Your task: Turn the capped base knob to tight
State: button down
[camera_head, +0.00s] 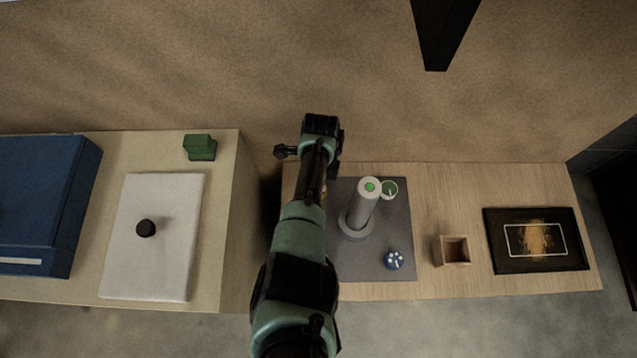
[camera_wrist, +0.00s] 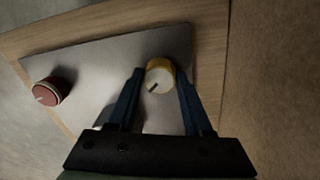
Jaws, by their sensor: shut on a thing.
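In the wrist view, a round knob with a yellow rim and pale top (camera_wrist: 160,77) stands on the grey panel (camera_wrist: 100,65). A short dark mark on its top points to the lower left. My gripper (camera_wrist: 160,74) has one blue finger on each side of this knob and is shut on it. A red knob (camera_wrist: 52,91) with a pale mark stands at the panel's left. In the head view, my arm hides the gripped knob. I see no readable "tight" mark.
In the head view, a grey post with a green top (camera_head: 363,207) rises from the panel. A green knob (camera_head: 389,190) and a blue knob (camera_head: 394,260) are near it. A wooden box (camera_head: 438,250) and a framed picture (camera_head: 495,255) are to the right.

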jog(key=m, duration=0.6)
jog(key=shift+s+d, duration=0.1)
jog(key=shift+d, duration=0.05)
dwell(0.3)
jog(key=shift+c, duration=1.6)
grip_release()
jog(key=shift+r, duration=0.1)
notch_tip(320, 180, up, 13)
jog(key=p, duration=0.8)
jog(key=shift+w+d, duration=0.2)
jog(key=shift+w, duration=0.05)
